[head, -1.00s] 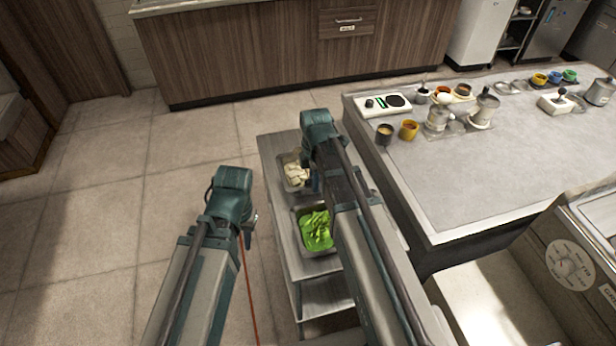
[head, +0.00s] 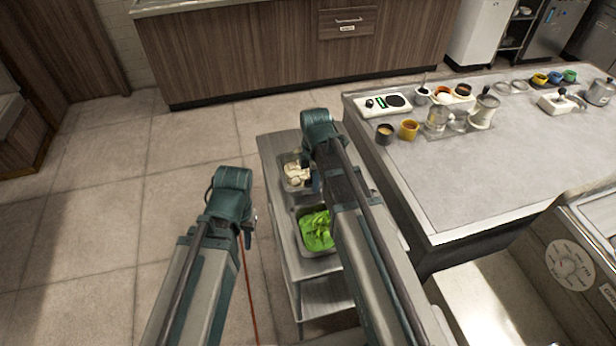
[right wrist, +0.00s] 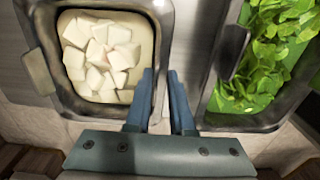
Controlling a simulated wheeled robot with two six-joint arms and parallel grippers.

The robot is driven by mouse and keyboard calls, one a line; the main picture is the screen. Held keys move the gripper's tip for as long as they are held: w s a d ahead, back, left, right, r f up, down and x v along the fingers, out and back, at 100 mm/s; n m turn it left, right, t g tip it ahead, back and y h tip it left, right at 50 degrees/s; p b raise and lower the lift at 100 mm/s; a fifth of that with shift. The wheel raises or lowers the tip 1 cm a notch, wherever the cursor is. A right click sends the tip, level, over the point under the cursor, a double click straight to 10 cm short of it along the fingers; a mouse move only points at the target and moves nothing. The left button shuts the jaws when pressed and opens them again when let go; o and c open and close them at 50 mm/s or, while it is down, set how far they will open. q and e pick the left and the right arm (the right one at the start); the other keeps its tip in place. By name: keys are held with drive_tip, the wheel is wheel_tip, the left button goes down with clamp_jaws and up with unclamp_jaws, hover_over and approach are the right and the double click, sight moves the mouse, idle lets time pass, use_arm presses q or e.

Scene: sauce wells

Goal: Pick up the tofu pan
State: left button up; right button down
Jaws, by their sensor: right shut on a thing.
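The tofu pan (right wrist: 71,95) is a metal pan of white tofu cubes; it fills the left of the right wrist view. In the head view the tofu pan (head: 283,184) is at the far end of the cart, partly hidden by my right arm. My right gripper (right wrist: 166,78) is shut on the tofu pan's near right rim, a finger on either side of the wall. In the head view my right gripper (head: 315,182) is mostly hidden behind its own wrist. My left gripper (head: 252,217) hangs left of the cart, its fingers too hidden to read.
A pan of green leaves (head: 300,245) sits close beside the tofu pan on the metal cart (head: 283,222). The steel counter (head: 480,180) stands to the right, with cups and a scale (head: 383,104). The floor left of the cart is clear.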

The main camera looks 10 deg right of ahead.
drive_tip(key=shift+r, duration=0.1)
wheel_tip(320, 180, up, 10)
drive_tip(key=p, duration=1)
idle(0.4)
